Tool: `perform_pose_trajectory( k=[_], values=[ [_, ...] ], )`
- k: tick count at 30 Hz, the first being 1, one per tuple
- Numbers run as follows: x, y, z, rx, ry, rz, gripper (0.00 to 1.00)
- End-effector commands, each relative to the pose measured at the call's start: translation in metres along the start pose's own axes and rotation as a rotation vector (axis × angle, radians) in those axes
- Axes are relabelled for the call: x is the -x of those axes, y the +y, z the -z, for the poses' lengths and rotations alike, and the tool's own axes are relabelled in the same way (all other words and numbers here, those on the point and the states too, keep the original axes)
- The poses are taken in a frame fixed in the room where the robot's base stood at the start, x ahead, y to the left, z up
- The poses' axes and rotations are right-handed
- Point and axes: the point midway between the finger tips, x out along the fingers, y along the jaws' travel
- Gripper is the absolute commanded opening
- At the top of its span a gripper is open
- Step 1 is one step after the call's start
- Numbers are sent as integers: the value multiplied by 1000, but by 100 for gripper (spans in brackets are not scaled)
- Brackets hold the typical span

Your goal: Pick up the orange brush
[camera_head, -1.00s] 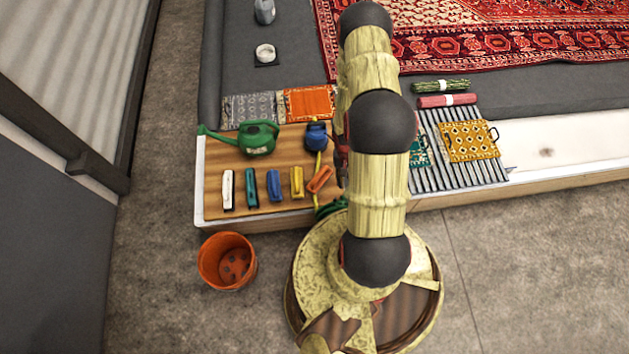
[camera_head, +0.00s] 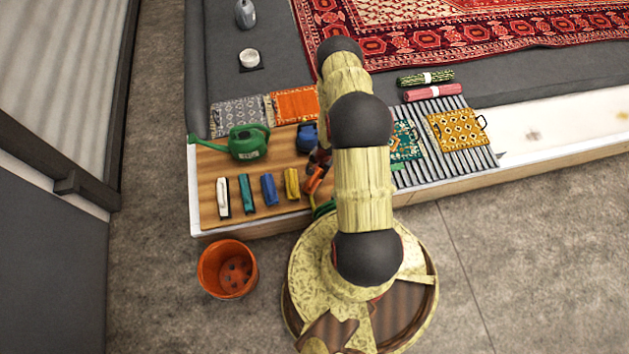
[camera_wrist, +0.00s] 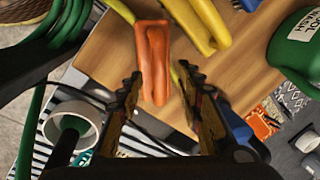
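The orange brush (camera_head: 313,180) lies at the right end of a row of brushes on the wooden board, partly covered by my arm in the head view. In the wrist view the orange brush (camera_wrist: 152,55) lies lengthwise ahead of my gripper (camera_wrist: 157,76). Its near end shows between the two spread fingertips, with a gap on each side. My gripper is open and holds nothing. In the head view my gripper (camera_head: 319,160) is mostly hidden by my arm, close to the brush's far end. How high the fingers are above the brush is unclear.
A yellow brush (camera_head: 291,183) lies just left, with blue, green and white ones beyond. A green watering can (camera_head: 247,143) and a blue container (camera_head: 306,140) stand behind. A green hose (camera_wrist: 48,80) is beside my gripper. An orange bucket (camera_head: 228,268) stands on the floor.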

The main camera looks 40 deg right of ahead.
Motion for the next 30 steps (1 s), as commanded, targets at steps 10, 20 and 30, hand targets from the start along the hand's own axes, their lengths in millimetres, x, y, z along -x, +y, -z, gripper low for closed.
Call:
perform_pose_trajectory(
  k=[10,20,30],
  values=[
    [-46,1,-2,1,-1,-1,36],
    [-47,1,-2,1,-1,-1,34],
    [-47,1,-2,2,-1,-2,14]
  ],
)
